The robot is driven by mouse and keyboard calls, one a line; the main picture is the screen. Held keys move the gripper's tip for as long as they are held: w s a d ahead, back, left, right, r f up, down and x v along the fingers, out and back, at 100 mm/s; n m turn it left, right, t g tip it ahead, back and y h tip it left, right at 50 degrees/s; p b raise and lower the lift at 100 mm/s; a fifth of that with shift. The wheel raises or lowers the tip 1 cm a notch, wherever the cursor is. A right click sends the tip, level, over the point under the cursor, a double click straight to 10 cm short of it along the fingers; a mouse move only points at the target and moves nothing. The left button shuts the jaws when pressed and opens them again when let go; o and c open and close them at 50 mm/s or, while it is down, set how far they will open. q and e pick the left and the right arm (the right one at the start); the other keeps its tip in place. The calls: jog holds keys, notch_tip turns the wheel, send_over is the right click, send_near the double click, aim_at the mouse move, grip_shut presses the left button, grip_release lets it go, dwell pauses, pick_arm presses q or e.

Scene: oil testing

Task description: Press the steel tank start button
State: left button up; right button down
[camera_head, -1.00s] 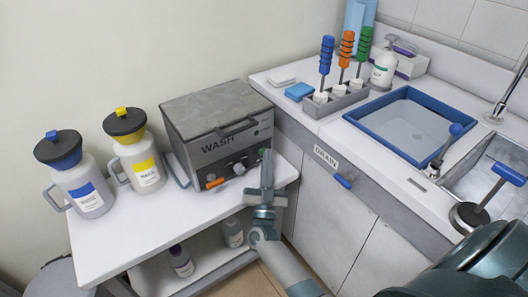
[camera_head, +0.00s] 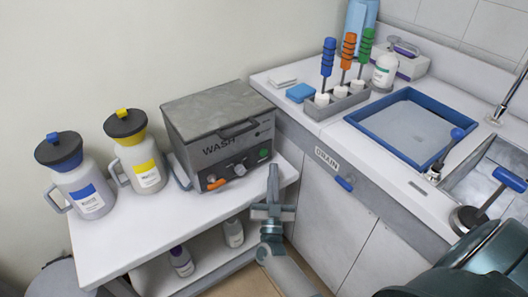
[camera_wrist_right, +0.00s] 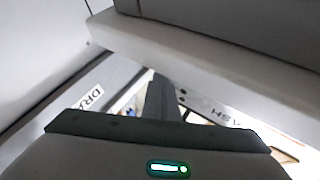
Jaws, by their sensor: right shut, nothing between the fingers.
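The steel tank (camera_head: 208,110), a grey box marked WASH with a lid and handle, stands on the white side table. Its sloped front has a round dial (camera_head: 239,170), an orange lever (camera_head: 216,184) and a green button (camera_head: 263,153) at the right end. My right gripper (camera_head: 273,168) is shut and empty, its fingers pointing up just below and right of the green button, apart from it in the picture. The right wrist view shows the closed fingers (camera_wrist_right: 161,98) near a grey panel edge; the button is not clear there. My left gripper is not in view.
Two jugs with a blue (camera_head: 65,158) and a yellow (camera_head: 132,143) collar stand left of the tank. Two small bottles sit on the lower shelf. The DRAIN cabinet (camera_head: 330,210) is right of my gripper, with a blue-rimmed tray (camera_head: 350,119) on the counter above.

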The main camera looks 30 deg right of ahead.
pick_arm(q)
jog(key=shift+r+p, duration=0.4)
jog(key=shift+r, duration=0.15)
pick_arm(e)
jog(key=shift+s+d+r, duration=0.1)
jog(key=shift+s+r, duration=0.1)
jog(key=shift+s, duration=0.35)
jog(key=shift+s+d+r, duration=0.1)
jog(key=shift+s+r, duration=0.1)
jog(key=shift+s, duration=0.3)
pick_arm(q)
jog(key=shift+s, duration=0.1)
